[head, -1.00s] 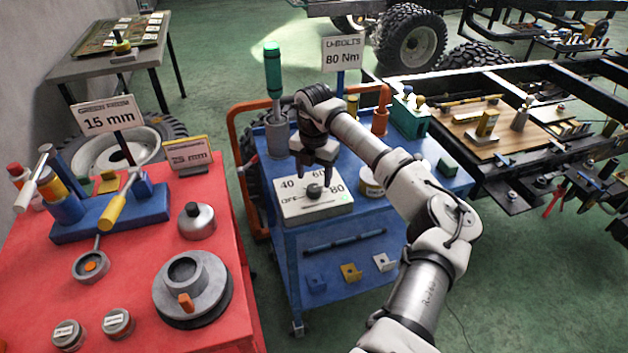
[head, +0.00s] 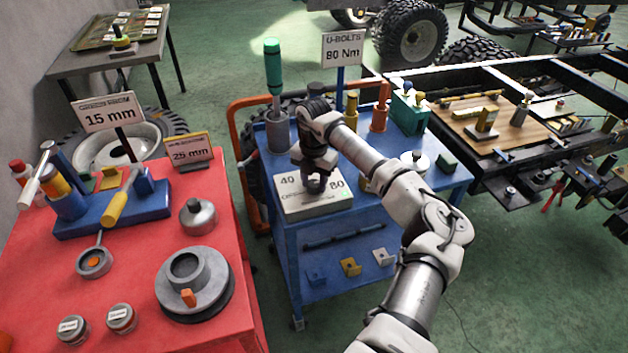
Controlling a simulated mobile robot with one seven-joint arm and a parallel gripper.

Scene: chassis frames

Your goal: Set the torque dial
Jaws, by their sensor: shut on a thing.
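The torque dial box (head: 300,207) is a pale block on top of the blue cart (head: 290,235). Its face shows the marks 40 and 80; the 60 mark and most of the OFF mark are covered. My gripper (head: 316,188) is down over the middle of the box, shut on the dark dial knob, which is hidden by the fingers. The knob's pointing direction cannot be seen. A sign (head: 343,47) reading "U-BOLTS 80 Nm" stands on a blue post behind the box.
A green-handled tool (head: 273,65) stands in a grey holder at the cart's back left. Orange and teal holders (head: 410,112) stand at the back right. A red table (head: 150,260) with cans and a blue rack is on the left.

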